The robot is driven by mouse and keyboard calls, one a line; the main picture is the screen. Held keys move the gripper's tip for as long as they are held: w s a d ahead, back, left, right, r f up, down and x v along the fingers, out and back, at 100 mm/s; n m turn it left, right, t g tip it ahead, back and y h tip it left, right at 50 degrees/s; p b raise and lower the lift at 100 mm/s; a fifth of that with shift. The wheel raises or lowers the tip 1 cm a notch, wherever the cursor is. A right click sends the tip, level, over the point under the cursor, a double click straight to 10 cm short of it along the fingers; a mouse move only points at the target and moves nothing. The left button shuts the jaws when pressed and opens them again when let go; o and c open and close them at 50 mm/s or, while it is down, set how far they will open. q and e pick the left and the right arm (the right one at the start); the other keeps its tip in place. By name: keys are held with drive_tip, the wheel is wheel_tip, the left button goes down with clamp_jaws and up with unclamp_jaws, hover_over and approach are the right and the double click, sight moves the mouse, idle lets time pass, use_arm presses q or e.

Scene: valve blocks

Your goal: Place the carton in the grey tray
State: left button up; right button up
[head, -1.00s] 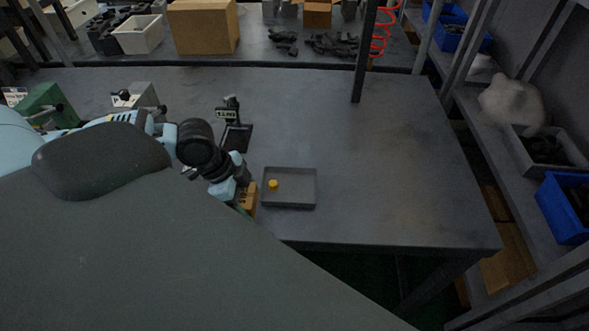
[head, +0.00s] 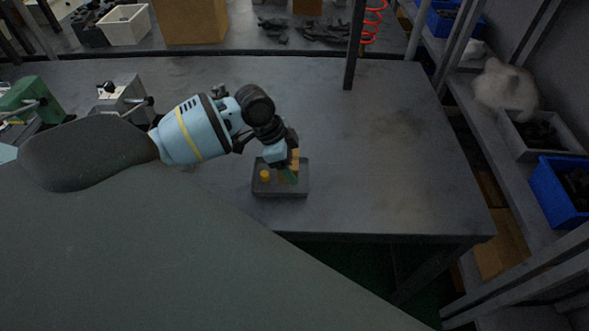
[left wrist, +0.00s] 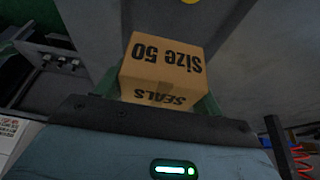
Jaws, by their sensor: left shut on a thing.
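The carton (left wrist: 160,65) is a small brown box printed "Size 50" and "SEALS" in the left wrist view. It sits between the green fingers of my left gripper (left wrist: 158,98), which is shut on it. In the head view, my left gripper (head: 289,172) is over the right part of the grey tray (head: 284,193) and partly hides the carton (head: 295,157). I cannot tell whether the carton touches the tray floor. A small yellow round piece (head: 265,175) stands in the tray's left part. My right gripper is not in view.
A dark post (head: 355,45) rises at the table's back edge. The table (head: 400,160) is clear right of the tray. Green (head: 30,100) and grey (head: 120,98) devices stand at the left. Shelves with a blue bin (head: 562,200) line the right side.

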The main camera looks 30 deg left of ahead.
use_arm(q)
drive_tip(key=shift+w, duration=0.1)
drive_tip(key=shift+w+d, duration=0.2)
drive_tip(key=shift+w, duration=0.2)
drive_tip(key=shift+f, duration=1.75)
drive_tip(key=shift+f, duration=0.2)
drive_tip(key=o, duration=0.7)
drive_tip(key=shift+o, duration=0.2)
drive_tip(key=shift+r, duration=0.1)
drive_tip(key=v, duration=1.2)
drive_tip(key=shift+p, duration=0.4)
drive_tip(key=shift+s+r, duration=0.1)
